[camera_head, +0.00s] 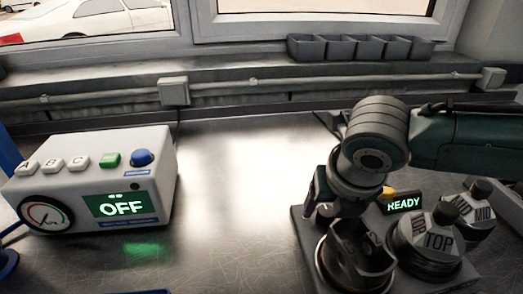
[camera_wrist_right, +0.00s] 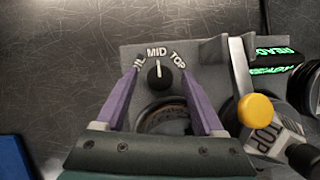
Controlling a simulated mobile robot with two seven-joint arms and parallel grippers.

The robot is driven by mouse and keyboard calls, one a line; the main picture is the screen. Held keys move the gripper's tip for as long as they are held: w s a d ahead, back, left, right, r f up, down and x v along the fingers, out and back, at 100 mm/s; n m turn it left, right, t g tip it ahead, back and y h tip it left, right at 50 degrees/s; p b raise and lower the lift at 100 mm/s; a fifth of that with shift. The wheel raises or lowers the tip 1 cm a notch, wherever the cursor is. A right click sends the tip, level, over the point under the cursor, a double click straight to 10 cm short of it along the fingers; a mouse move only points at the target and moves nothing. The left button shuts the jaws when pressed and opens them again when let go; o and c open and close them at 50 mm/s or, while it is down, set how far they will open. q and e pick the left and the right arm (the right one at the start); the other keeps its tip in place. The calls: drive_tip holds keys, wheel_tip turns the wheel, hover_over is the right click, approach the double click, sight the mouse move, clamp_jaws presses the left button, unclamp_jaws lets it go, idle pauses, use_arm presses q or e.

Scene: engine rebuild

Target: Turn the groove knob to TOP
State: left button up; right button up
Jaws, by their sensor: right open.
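The groove knob (camera_wrist_right: 159,74) is a small black dial on a grey panel in the right wrist view. In the head view my right gripper (camera_head: 316,200) is over the left of the grey fixture, and the knob is hidden. My left gripper is not in view.
A dark cylinder (camera_head: 352,262) stands in front. A white box (camera_head: 95,178) reading OFF stands left; the table between is clear.

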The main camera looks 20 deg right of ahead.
drive_tip(key=shift+c, duration=0.2)
clamp_jaws()
idle(0.3)
